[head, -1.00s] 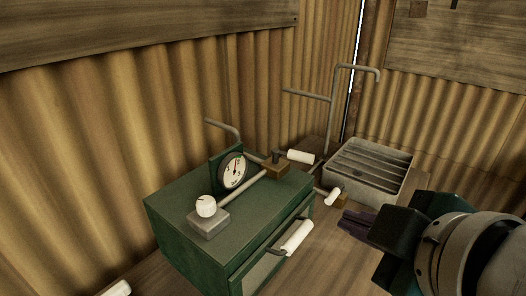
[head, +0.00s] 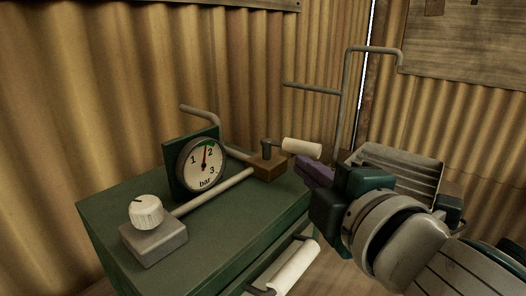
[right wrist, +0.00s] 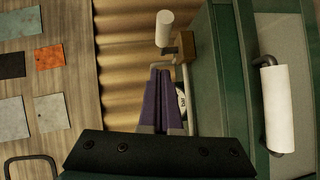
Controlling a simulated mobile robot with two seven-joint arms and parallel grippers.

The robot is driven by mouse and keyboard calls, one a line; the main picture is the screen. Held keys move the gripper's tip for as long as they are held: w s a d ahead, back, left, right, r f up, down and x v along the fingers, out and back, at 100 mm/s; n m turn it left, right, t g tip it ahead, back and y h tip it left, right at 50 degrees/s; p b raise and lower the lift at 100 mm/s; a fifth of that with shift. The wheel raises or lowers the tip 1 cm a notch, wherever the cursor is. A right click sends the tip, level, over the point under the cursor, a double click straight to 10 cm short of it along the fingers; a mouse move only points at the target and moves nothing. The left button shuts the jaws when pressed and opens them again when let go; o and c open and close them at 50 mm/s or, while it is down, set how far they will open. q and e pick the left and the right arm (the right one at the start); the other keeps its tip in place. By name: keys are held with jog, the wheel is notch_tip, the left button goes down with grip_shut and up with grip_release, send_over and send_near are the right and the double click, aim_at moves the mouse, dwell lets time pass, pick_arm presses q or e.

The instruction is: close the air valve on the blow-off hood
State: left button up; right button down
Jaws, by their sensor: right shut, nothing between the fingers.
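A valve with a white lever grip (head: 302,147) sits on a brass block (head: 268,166) at the back right of the green cabinet. Its grip points right, and it also shows at the top of the right wrist view (right wrist: 165,28). The slatted grey hood (head: 400,172) stands behind my right arm, which partly covers it. The area just left of the hood is hidden by my gripper. My right gripper (head: 314,172) is shut and empty, its purple fingers just below the white grip. In the right wrist view the fingertips look apart from the grip. My left gripper is out of view.
The green cabinet (head: 224,222) carries a round pressure gauge (head: 202,164), needle between 1 and 2, and a white knob (head: 146,211) on a grey block. A white drawer handle (head: 292,268) sticks out in front. A bent pipe (head: 345,95) rises by the corrugated wall.

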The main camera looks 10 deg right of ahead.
aim_at(296, 148)
jog(key=w, duration=0.1)
jog(key=w+d, duration=0.1)
jog(key=w, duration=0.1)
jog(key=w+f, duration=0.1)
jog(key=w, duration=0.1)
jog(key=shift+w+d, duration=0.1)
jog(key=shift+d, duration=0.2)
jog(key=shift+w+d+f, duration=0.1)
jog(key=shift+w+d, duration=0.3)
jog(key=shift+w, duration=0.05)
